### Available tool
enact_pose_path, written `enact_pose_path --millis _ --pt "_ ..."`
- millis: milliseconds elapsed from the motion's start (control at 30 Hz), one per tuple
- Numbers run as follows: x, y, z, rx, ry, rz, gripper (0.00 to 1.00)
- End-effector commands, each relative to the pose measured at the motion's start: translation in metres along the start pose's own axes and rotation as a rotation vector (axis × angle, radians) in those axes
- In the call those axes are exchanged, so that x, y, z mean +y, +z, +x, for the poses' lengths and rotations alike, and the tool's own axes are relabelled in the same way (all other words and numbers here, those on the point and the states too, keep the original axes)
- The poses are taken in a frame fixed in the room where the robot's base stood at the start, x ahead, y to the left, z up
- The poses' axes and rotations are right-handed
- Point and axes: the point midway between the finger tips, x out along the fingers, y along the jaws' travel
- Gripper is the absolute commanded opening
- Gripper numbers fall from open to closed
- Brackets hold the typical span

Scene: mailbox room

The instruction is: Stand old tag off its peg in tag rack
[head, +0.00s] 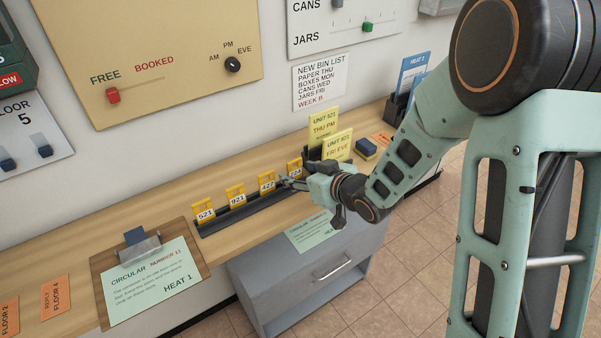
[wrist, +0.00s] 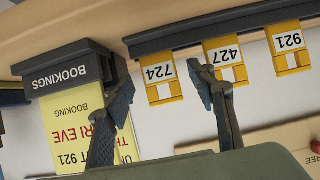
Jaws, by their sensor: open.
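The tag rack (head: 243,213) is a dark rail on the wooden counter with yellow-framed tags standing along it: 521 (head: 204,213), 921 (head: 236,196), 427 (head: 267,182) and 724 (head: 294,166). Nothing seen marks which one is the old tag. In the wrist view, tags 724 (wrist: 160,80), 427 (wrist: 225,57) and 921 (wrist: 287,46) appear upside down below the rail (wrist: 200,32). My gripper (head: 286,183) is open at the rack's right end. In the wrist view its fingers (wrist: 164,88) appear either side of tag 724; one overlaps 427's edge. No contact is clear. Pegs are hidden.
A dark bookings holder (wrist: 65,72) with yellow cards (head: 338,146) stands just right of the rack. A clipboard (head: 203,262) lies to its left.

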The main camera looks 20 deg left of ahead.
Motion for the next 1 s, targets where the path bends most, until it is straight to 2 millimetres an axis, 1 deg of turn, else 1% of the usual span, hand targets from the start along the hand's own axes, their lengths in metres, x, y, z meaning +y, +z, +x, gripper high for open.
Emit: enact_pose_path --millis 167,267,500,700,833,1000 --pt "0.0 0.0 -0.002 0.0 0.0 0.0 0.51" --pt "0.001 -0.001 -0.009 0.001 0.002 0.0 0.51" --pt "0.001 -0.001 -0.045 0.001 0.003 0.0 0.51" --pt "0.001 -0.001 -0.067 0.001 0.002 0.0 0.51" --pt "0.001 0.0 -0.074 0.0 0.001 0.0 0.51" --pt "0.0 0.0 -0.075 0.0 0.0 0.0 0.51"
